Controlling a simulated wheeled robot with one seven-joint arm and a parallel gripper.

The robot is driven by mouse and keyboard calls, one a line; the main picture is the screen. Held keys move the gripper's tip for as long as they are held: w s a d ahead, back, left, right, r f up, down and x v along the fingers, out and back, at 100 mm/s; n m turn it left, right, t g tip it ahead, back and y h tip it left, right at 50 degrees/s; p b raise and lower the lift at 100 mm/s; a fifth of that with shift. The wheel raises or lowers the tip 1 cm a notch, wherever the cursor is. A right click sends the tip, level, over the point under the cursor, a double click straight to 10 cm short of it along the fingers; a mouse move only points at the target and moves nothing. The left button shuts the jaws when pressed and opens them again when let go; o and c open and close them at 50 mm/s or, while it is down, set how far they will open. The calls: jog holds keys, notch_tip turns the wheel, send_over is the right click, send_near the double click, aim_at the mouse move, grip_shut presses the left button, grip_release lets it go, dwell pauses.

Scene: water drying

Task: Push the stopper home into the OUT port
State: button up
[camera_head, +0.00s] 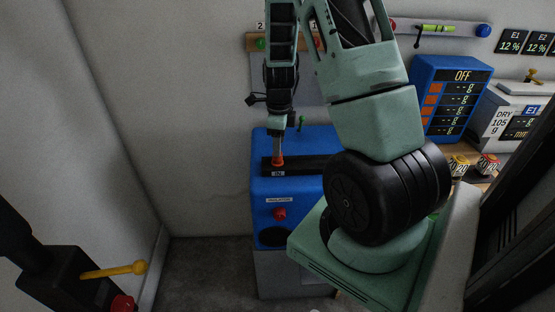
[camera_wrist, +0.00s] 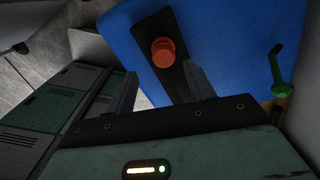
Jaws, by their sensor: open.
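A blue machine (camera_head: 272,190) has a black strip (camera_head: 312,163) along its top, with an "IN" label at the strip's left end. An orange-red stopper (camera_head: 277,161) stands there, just behind the label. It also shows in the wrist view (camera_wrist: 163,50), on the black strip. My gripper (camera_head: 278,148) points down right above the stopper. In the wrist view my gripper (camera_wrist: 160,72) is open, its two fingers apart and the stopper just beyond the tips, roughly between them. I see no OUT label; my arm hides the right part of the strip.
A blue display unit (camera_head: 447,95) and a white dryer (camera_head: 510,115) stand at right. A rack (camera_head: 252,41) hangs behind.

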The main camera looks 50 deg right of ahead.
aim_at(277, 161)
jog(key=shift+w+d+f+p, duration=0.1)
jog(key=shift+w+f+p, duration=0.1)
jog(key=shift+f, duration=0.7)
jog(key=shift+w+f+p, duration=0.1)
jog(key=shift+f+p, duration=0.1)
jog(key=shift+f, duration=0.7)
jog(key=shift+w+d+f+p, duration=0.1)
jog(key=shift+f+p, duration=0.1)
jog(key=shift+f, duration=0.7)
jog(key=c, duration=1)
